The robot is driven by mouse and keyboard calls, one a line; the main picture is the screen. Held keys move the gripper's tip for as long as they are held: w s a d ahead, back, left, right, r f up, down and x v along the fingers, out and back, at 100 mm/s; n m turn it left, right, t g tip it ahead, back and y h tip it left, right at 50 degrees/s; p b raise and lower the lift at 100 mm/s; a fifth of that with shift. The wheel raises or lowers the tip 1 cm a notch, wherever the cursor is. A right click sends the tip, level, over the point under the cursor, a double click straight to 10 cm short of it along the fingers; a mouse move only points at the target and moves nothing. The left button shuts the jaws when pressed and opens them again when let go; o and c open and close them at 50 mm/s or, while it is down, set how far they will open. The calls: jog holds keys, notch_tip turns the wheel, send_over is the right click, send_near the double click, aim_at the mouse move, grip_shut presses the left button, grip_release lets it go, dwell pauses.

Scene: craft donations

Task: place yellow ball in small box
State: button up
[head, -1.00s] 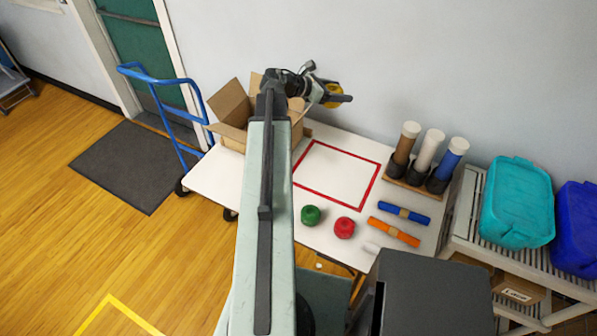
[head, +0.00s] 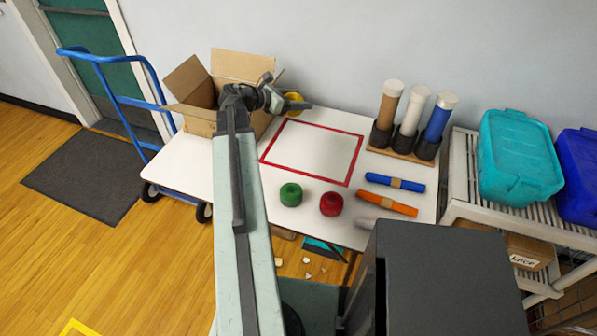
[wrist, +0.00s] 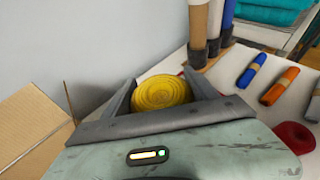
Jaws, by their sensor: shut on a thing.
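My gripper (head: 298,104) is shut on the yellow ball (wrist: 161,92), which looks like a coiled round of yarn between the two fingers in the wrist view. In the head view only part of the yellow ball (head: 293,98) shows beside the gripper. The open cardboard box (head: 200,127) stands at the back left of the white table, its flaps spread. The gripper is just right of the box, near its right side. My arm hides part of the box, and its inside is mostly out of sight. A box flap (wrist: 28,125) shows at the left of the wrist view.
A red taped square (head: 347,184) on the white table (head: 190,165) is empty. Green (head: 291,194) and red (head: 331,203) balls, blue (head: 395,183) and orange (head: 386,204) rolls lie in front. Tubes (head: 437,118) stand behind right. A blue cart (head: 130,100) is left.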

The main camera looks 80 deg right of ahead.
jog(key=b, duration=0.8)
send_over(294, 154)
notch_tip(294, 154, down, 11)
notch_tip(294, 154, down, 10)
jog(key=b, duration=1)
jog(key=shift+f, duration=0.1)
jog(key=shift+r, duration=0.25)
jog(key=shift+f, duration=0.2)
jog(key=o, duration=1.4)
jog(key=shift+c, duration=0.2)
jog(key=shift+r, duration=0.15)
